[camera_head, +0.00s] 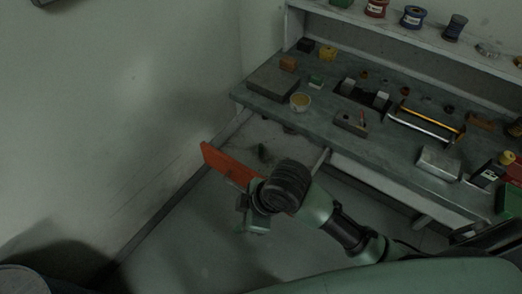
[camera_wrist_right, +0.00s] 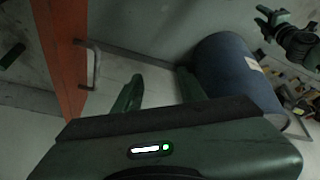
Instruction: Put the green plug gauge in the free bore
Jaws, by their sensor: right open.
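A small dark green upright piece (camera_head: 262,152) stands inside the open drawer; it may be the green plug gauge, but it is too dim to be sure. A dark green shape also shows past the drawer front in the right wrist view (camera_wrist_right: 12,48). A grey block (camera_head: 350,123) on the bench holds a small red-topped piece; I cannot make out a free bore. My right gripper (camera_head: 254,218) is open and empty outside the orange drawer front (camera_head: 228,164). Its parted fingers show in the wrist view (camera_wrist_right: 160,92). My left gripper (camera_wrist_right: 272,22) appears small there, its opening unclear.
The drawer front has a metal handle (camera_wrist_right: 92,62) close to my right gripper. A blue drum (camera_wrist_right: 235,75) stands on the floor. A wall bounds the left.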

